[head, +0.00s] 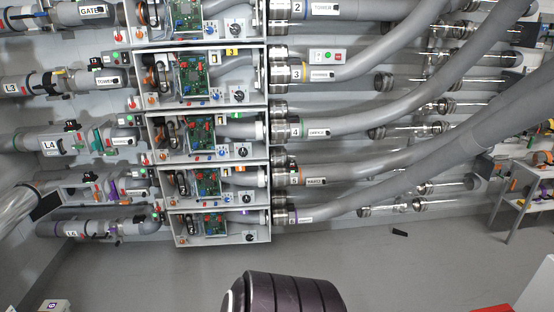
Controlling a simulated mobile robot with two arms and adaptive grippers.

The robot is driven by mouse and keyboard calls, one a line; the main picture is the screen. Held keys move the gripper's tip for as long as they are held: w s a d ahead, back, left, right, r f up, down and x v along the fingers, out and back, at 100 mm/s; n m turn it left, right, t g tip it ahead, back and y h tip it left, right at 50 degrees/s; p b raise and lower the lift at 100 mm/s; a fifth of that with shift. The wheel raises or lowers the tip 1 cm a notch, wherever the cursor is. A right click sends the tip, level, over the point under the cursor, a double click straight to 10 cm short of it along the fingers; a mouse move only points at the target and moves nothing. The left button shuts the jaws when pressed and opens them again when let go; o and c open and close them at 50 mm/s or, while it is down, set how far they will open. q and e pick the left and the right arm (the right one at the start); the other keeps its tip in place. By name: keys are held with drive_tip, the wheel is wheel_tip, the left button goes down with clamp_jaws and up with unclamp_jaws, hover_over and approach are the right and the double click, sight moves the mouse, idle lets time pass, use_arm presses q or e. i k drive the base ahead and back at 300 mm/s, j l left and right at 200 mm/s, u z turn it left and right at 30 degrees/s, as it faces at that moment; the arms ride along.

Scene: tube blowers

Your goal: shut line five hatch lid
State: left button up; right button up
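The line five pipe run (95,187) is at the left, between the pipe labelled L4 and the pipe labelled L6. A box-like section on it seems open, with a purple part (108,188) showing. A dark flat piece (46,203) stands tilted at its left end; I cannot tell whether this is the hatch lid. The box to the right of this run leads to a fitting numbered 5 (294,181). Neither of my grippers is in view. A dark ribbed part at the bottom middle appears to be mine.
The L4 pipe (50,146) runs above and the L6 pipe (72,233) below. Open control boxes (205,186) with green boards are stacked in the middle. Thick grey hoses (400,160) curve to the right. A white table (530,202) stands at the right. Much floor (370,265) is clear.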

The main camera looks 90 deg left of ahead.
sight(54, 199)
drive_tip(key=u, duration=1.65)
